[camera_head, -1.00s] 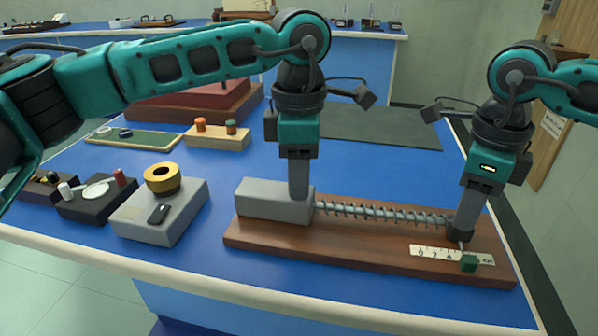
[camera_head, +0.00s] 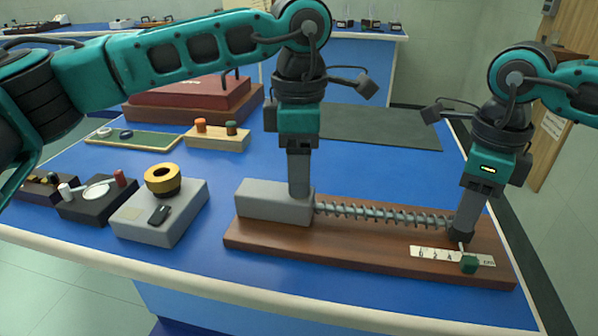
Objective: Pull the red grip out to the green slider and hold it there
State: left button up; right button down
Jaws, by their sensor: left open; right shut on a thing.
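A wooden board (camera_head: 350,253) carries a grey block (camera_head: 262,203) at its left end. A coil spring (camera_head: 385,215) runs from the block to my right gripper (camera_head: 463,238). My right gripper is shut at the spring's right end; the red grip is hidden in its jaws. The green slider (camera_head: 469,264) sits on the white scale (camera_head: 432,254), just in front of and slightly right of the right fingertips. I cannot tell if the grip is exactly level with it. My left gripper (camera_head: 300,192) is open, pointing down at the right end of the grey block; its fingers overlap each other in view.
A grey box with a brass ring (camera_head: 163,178) stands left of the board. A small wooden block with two knobs (camera_head: 217,138) and a dark mat (camera_head: 375,128) lie behind. The blue table (camera_head: 190,265) is clear in front of the board.

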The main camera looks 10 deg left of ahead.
pick_arm(q)
notch_tip(320, 180, up, 10)
jog(key=shift+r, duration=0.25)
dwell(0.3)
